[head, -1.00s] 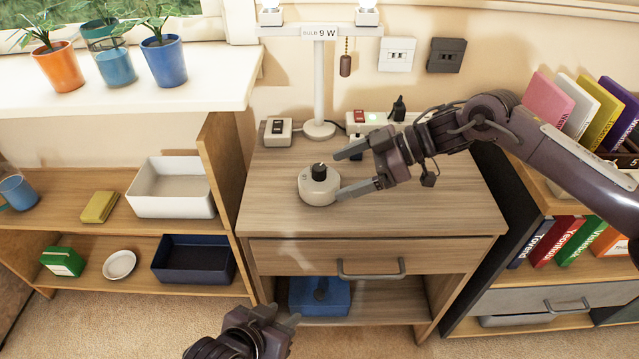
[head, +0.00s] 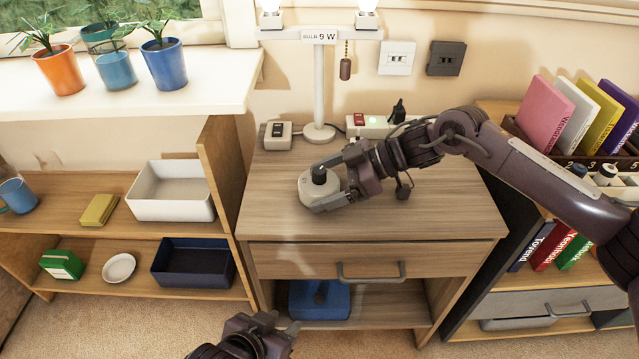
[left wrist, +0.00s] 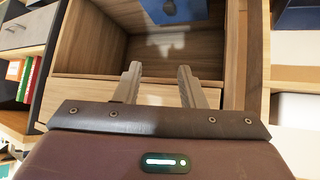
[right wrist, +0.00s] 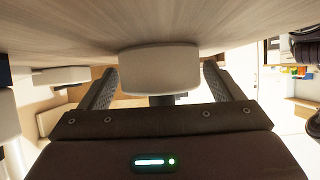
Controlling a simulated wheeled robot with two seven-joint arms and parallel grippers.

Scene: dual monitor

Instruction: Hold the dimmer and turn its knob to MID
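The knob's markings are too small to read. My left gripper (head: 284,326) is low in front of the cabinet, empty; its fingers (left wrist: 157,85) are apart in the left wrist view.
The cabinet top (head: 420,215) is clear in front and to the right of the dimmer. A lamp stand (head: 319,85), a small switch box (head: 278,135) and a power strip (head: 370,128) stand behind. A drawer handle (head: 371,273) juts out below. Shelves flank both sides.

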